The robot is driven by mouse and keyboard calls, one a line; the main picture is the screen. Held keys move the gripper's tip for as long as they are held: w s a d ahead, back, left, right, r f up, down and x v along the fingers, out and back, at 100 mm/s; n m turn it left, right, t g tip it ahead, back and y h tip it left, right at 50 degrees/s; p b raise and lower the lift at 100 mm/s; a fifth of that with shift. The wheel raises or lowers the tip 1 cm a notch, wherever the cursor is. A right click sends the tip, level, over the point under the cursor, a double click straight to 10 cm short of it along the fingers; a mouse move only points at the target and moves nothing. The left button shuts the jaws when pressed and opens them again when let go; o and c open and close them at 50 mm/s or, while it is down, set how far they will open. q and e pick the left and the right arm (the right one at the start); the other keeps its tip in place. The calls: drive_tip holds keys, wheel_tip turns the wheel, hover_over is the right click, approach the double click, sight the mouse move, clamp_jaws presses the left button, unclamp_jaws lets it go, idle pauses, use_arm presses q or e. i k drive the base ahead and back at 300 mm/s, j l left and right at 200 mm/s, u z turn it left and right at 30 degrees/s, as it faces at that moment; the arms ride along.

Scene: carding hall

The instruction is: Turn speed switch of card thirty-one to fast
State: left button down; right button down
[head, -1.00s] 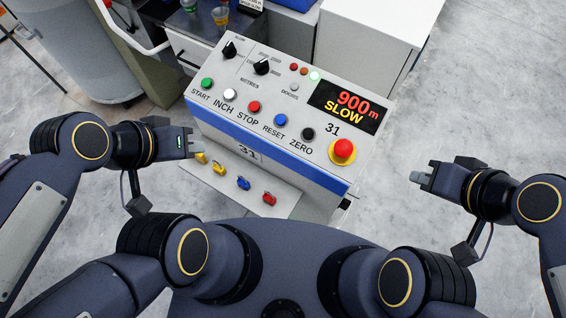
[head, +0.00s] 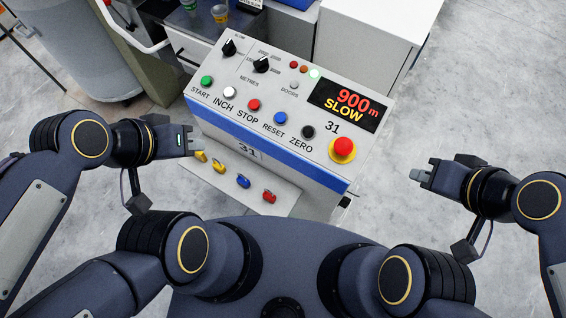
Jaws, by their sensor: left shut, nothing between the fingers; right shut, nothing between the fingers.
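The control console of card 31 (head: 215,92) stands in front of me, its sloped panel facing up. Two black rotary knobs sit at its upper left: one at the far left (head: 229,47) and one right of it (head: 261,64). Their small lettering is hard to read. The display (head: 347,105) reads 900 m and SLOW. My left gripper (head: 201,143) is shut and empty, just left of the console's front. My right gripper (head: 416,176) is shut and empty, well to the right of the console, over the floor. Neither touches the panel.
Push buttons line the panel: green START (head: 207,81), white INCH, red STOP, blue RESET and black ZERO. A red emergency stop (head: 343,148) sits at lower right. A lower shelf (head: 225,182) holds yellow, blue and red handles. A grey drum (head: 80,50) stands at left; floor at right is clear.

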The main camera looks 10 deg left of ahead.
sight(229, 50)
drive_tip(key=i+j, duration=0.1)
drive_tip(key=j, duration=0.25)
drive_tip(key=i+j, duration=0.15)
drive_tip(key=j, duration=0.15)
drive_tip(key=i+j, duration=0.1)
drive_tip(key=j, duration=0.25)
drive_tip(key=i+j, duration=0.1)
drive_tip(key=j, duration=0.25)
